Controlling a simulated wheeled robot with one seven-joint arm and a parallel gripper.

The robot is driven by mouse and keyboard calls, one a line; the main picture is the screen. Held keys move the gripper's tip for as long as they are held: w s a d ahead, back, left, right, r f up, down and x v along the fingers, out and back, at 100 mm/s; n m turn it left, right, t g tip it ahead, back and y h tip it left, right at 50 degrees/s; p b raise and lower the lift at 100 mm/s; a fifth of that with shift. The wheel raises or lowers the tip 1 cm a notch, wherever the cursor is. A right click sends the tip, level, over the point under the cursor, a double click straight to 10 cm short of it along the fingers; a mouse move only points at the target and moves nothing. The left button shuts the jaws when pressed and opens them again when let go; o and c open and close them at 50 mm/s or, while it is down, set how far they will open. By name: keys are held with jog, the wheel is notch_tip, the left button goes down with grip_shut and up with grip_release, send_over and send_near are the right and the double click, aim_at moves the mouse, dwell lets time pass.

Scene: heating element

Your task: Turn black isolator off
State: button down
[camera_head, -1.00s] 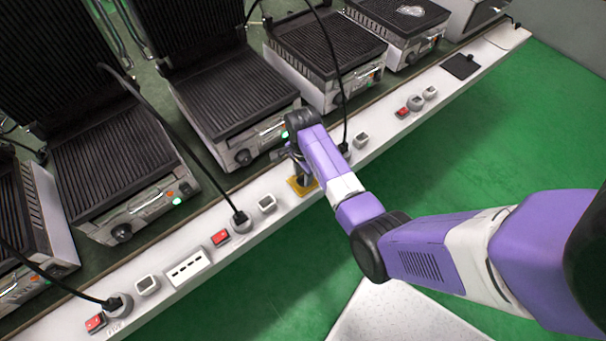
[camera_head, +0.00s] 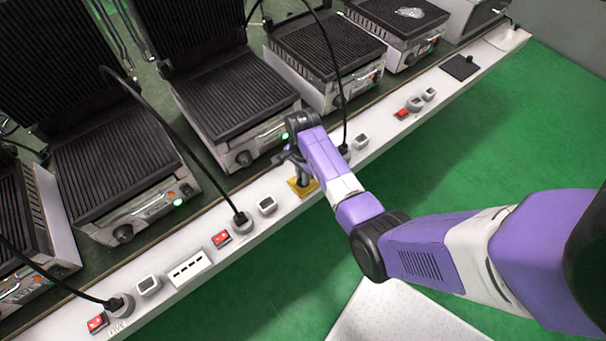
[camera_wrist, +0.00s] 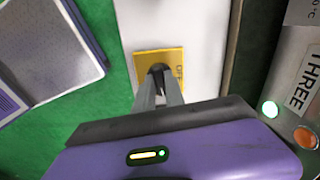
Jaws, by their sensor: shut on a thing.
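The black isolator (camera_wrist: 158,68) is a small dark knob on a square yellow plate (camera_wrist: 143,62) with lettering at its right edge. The plate also shows in the head view (camera_head: 312,186), on the white front ledge. My gripper (camera_wrist: 160,80) points down at the plate, its two grey fingers close on either side of the knob. The fingers hide much of the knob. In the head view my gripper (camera_head: 302,180) stands over the plate and the knob itself is hidden there.
A row of ribbed grills (camera_head: 232,95) stands behind the white ledge (camera_head: 262,228). Along the ledge are red switches (camera_head: 221,239), grey sockets (camera_head: 267,205) and plugs with black cables (camera_head: 240,219). Green floor (camera_head: 480,120) lies in front.

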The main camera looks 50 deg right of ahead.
jog(key=n+p, duration=0.1)
jog(key=n, duration=0.2)
jog(key=shift+r+n+p, duration=0.15)
jog(key=shift+n+p, duration=0.15)
jog(key=n+p, duration=0.1)
jog(key=n, duration=0.3)
jog(key=shift+n, duration=0.3)
jog(key=n+p, duration=0.1)
jog(key=n, duration=0.3)
jog(key=shift+n+p, duration=0.55)
jog(key=shift+n, duration=1.55)
jog(key=c, duration=1.4)
grip_release()
